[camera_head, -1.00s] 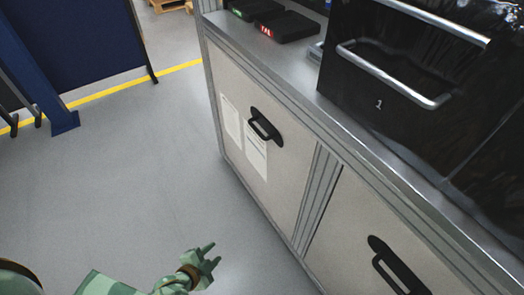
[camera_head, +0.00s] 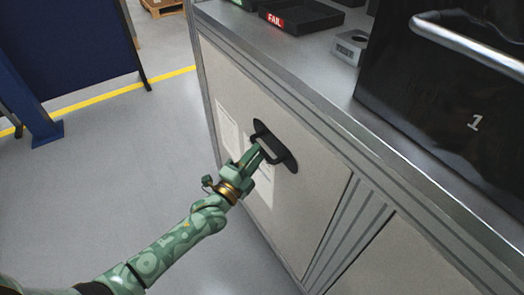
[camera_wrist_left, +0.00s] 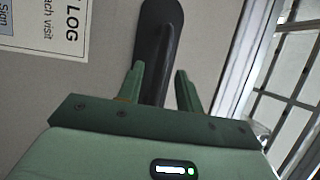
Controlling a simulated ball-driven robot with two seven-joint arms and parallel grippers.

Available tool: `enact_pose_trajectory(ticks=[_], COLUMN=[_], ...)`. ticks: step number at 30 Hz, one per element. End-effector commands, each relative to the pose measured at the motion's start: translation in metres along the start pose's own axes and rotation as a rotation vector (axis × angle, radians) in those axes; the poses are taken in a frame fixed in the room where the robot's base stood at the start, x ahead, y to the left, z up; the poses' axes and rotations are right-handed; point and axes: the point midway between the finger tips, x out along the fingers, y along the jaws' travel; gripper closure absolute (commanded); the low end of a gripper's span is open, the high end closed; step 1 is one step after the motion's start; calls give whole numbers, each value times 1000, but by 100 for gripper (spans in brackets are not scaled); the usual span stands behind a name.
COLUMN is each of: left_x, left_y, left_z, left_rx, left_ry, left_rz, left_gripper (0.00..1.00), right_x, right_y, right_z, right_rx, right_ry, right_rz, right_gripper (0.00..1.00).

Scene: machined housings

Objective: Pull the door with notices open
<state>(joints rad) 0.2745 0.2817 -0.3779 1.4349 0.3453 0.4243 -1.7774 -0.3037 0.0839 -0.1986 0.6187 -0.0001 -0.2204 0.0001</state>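The door with notices (camera_head: 222,75) is a pale beige panel on the front of a metal-framed cabinet, and it looks shut. Two white paper notices (camera_head: 228,128) are on it, the right one partly hidden by my gripper. Its black handle (camera_head: 273,147) has a rounded backplate and a raised bar. My left gripper (camera_head: 257,152) is at this handle. In the left wrist view its two green fingertips (camera_wrist_left: 160,85) stand apart, with the dark handle (camera_wrist_left: 160,35) between them; I see no clear grip on it. My right gripper is not in view.
A second cabinet door (camera_head: 385,265) is at the lower right. The metal worktop (camera_head: 345,115) carries a black tray with a red FAIL label (camera_head: 302,14), a small grey TEST device (camera_head: 348,46) and a large black case (camera_head: 455,110). Grey floor (camera_head: 130,150) left of the door is clear.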

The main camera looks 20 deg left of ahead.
Motion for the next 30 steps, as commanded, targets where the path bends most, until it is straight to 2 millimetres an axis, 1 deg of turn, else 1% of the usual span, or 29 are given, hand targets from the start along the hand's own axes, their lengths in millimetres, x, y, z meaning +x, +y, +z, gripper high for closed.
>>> enact_pose_trajectory(ticks=[1, 3, 6, 10, 16, 17, 18, 20, 21, 26, 30], left_x=[9, 19, 28, 32, 33, 33, 33, 33, 33, 32, 24], left_y=[3, 3, 2, 1, 0, 0, 0, 0, 0, 0, -2], left_z=[0, 0, 0, 0, 0, 0, 0, 0, 0, 0, 2], left_rx=[-1, -1, -1, 0, 0, 0, 0, 0, 0, 0, 0], left_ry=[1, 0, 0, 1, 0, 0, 0, 0, 0, 1, 9], left_rz=[1, 1, 2, 2, 2, 2, 2, 2, 2, 2, 4], left_gripper=[64, 64, 64, 64, 64, 67, 78, 95, 100, 100, 100], right_x=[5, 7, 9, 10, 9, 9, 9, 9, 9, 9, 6], right_y=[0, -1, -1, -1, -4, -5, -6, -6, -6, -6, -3], right_z=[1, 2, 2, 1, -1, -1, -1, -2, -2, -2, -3], right_rx=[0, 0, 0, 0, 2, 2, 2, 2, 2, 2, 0], right_ry=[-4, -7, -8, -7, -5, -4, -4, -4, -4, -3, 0], right_rz=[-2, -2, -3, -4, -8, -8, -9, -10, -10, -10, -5], right_gripper=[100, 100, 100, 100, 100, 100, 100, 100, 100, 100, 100])
